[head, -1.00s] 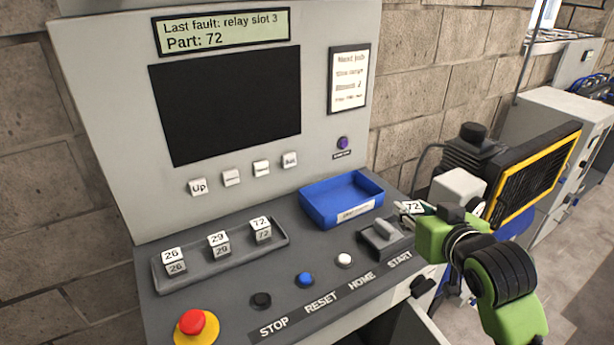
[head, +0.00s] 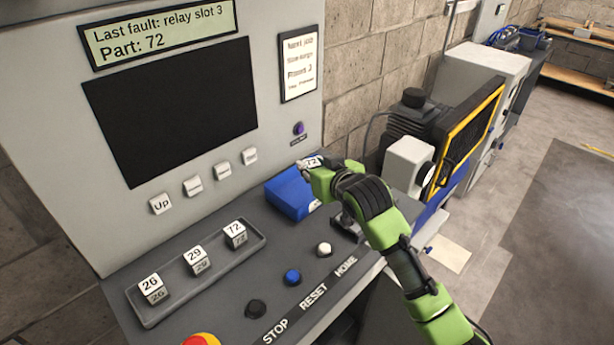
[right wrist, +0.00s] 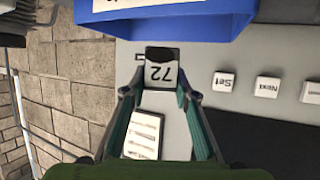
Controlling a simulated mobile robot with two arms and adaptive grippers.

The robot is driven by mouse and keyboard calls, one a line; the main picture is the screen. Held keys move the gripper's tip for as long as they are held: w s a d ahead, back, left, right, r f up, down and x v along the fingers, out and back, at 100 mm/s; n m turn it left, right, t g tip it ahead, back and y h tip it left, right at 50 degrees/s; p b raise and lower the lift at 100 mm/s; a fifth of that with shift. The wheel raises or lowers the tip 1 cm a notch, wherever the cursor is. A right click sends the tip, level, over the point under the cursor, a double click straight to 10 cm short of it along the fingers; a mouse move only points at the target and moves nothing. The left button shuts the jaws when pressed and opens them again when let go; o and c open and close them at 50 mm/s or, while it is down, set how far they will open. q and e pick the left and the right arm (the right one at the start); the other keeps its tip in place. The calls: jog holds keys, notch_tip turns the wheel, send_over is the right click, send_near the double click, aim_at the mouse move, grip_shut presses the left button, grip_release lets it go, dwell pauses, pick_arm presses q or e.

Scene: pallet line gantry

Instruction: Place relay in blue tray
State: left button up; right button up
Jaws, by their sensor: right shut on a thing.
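My right gripper (head: 312,168) is shut on a white relay (head: 312,161) marked 72. In the right wrist view the relay (right wrist: 161,74) sits between the two fingertips (right wrist: 160,92), beside the blue tray (right wrist: 215,28) in the picture. In the head view the gripper and relay are in front of the upper right part of the blue tray (head: 287,196), and my arm hides its right side. I cannot tell the height of the relay over the tray. My left gripper is not in view.
A grey rack (head: 172,307) on the console holds relays marked 26 (head: 151,287), 29 (head: 197,258) and 72 (head: 235,233). Black, blue (head: 292,277) and white buttons line the front edge. A lever (head: 347,222) stands under my arm. A screen panel (head: 170,110) rises behind.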

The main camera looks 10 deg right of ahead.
jog(key=w+f, duration=0.3)
jog(key=shift+a+f, duration=0.25)
jog(key=shift+f, duration=0.1)
notch_tip(320, 180, down, 2)
jog(key=shift+f+p, duration=0.2)
jog(key=shift+p, duration=0.55)
jog(key=shift+f, duration=0.3)
jog(key=shift+f, duration=0.15)
jog(key=o, duration=1.1)
